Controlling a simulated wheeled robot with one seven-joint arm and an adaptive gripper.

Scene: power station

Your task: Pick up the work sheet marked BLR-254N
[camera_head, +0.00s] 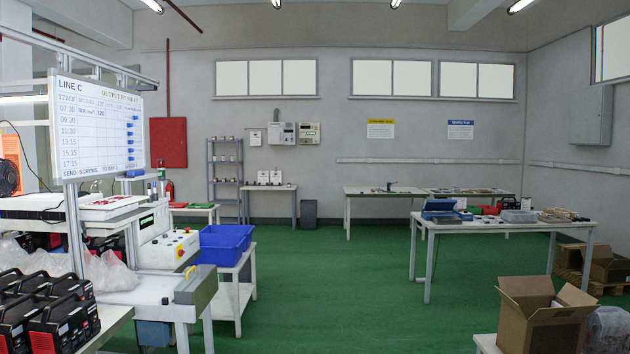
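I cannot make out any sheet marked BLR-254N in the head view. A small pale sheet or board (256,137) hangs on the far wall, left of two grey boxes; its print is too small to read. A poster with a yellow heading (380,129) and one with a blue heading (460,130) are also on that wall. Flat items lie on the tables, too small to tell apart. My gripper is not in view.
A whiteboard headed LINE C (96,130) stands above the workstation on the left. Blue bins (222,245) sit on a white stand beside it. A cluttered table (428,260) stands at right, an open carton (540,315) in front. The green floor (330,290) between is clear.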

